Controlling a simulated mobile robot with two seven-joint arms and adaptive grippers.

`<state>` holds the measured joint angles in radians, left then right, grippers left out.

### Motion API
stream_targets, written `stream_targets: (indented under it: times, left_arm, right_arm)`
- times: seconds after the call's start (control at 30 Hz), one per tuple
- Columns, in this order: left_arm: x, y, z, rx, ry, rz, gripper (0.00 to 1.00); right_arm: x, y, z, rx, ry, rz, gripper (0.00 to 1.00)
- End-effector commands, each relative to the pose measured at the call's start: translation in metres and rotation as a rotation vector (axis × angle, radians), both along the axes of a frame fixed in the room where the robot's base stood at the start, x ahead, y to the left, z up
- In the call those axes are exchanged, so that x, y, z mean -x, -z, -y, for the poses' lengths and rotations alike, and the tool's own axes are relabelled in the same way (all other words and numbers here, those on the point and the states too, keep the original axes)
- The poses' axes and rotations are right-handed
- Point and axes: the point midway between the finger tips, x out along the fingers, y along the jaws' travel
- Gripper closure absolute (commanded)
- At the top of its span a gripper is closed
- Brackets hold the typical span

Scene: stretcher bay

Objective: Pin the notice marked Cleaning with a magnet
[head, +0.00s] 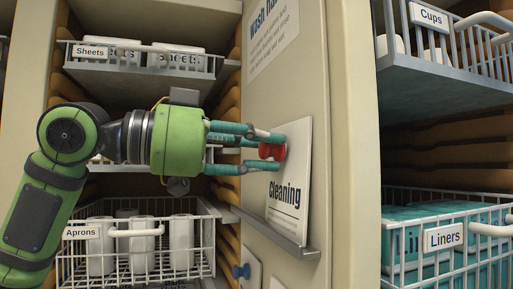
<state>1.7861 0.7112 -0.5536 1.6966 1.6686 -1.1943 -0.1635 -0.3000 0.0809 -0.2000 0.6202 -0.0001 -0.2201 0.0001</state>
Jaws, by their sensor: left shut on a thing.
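The white notice marked Cleaning (288,208) stands on a narrow ledge (268,232) against the cream side panel of the cabinet. It leans slightly. My left gripper (267,152) comes in from the left, shut on a red magnet (273,151). The magnet is at the upper part of the notice, in front of it or against it; I cannot tell whether it touches. The gripper and magnet hide part of the notice's left upper area. My right gripper is not in view.
A wash hand sign (273,42) is on the panel above. Wire baskets labelled Sheets (91,52), Aprons (82,232), Cups (428,17) and Liners (444,238) stand on both sides.

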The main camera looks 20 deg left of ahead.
Motion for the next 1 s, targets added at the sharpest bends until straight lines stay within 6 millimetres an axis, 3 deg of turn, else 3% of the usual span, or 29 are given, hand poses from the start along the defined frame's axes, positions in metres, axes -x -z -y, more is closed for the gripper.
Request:
stream_targets:
  times: [0.97, 1.0]
  left_arm:
    - [-0.0048, 0.0006, 0.0067, 0.001, 0.0, -0.001, 0.97]
    - [-0.0048, 0.0006, 0.0068, 0.001, 0.0, -0.001, 0.59]
  right_arm:
    - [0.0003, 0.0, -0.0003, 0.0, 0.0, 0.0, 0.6]
    - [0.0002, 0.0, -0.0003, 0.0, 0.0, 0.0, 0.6]
